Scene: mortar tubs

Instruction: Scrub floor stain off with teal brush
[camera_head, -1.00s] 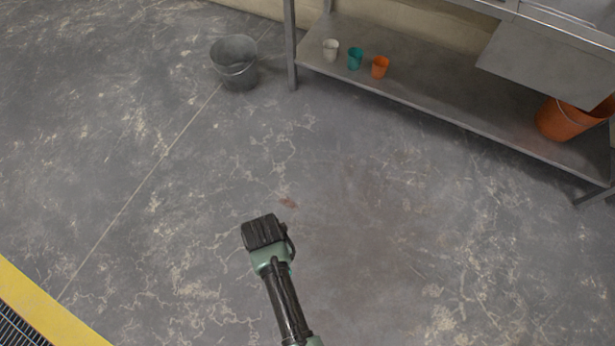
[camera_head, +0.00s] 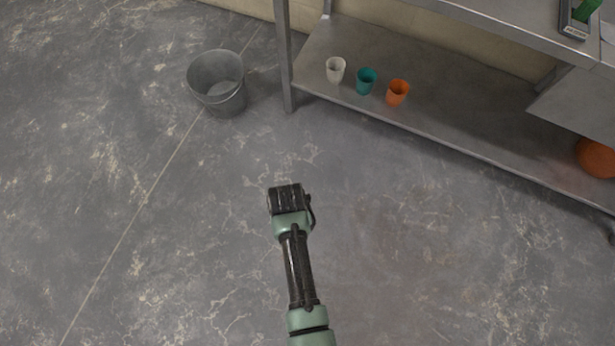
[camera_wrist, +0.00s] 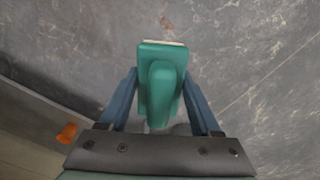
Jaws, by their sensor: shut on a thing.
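The teal brush (camera_wrist: 162,58) is between the two blue fingers of my gripper (camera_wrist: 160,88) in the wrist view, with pale bristles just showing at its far edge. My gripper is shut on it. In the head view only the dark back of my wrist (camera_head: 287,199) shows; it hides the fingers and the brush. A small reddish-brown stain (camera_wrist: 165,21) shows on the grey floor just beyond the brush in the wrist view. In the head view my wrist seems to cover the stain. I cannot tell whether the brush touches the floor.
A grey bucket (camera_head: 217,84) stands on the floor at upper left. A metal bench with a low shelf (camera_head: 440,112) is at right, bearing a white cup (camera_head: 335,70), a teal cup (camera_head: 366,81), an orange cup (camera_head: 397,92) and an orange bucket (camera_head: 597,157). The floor around my arm is clear.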

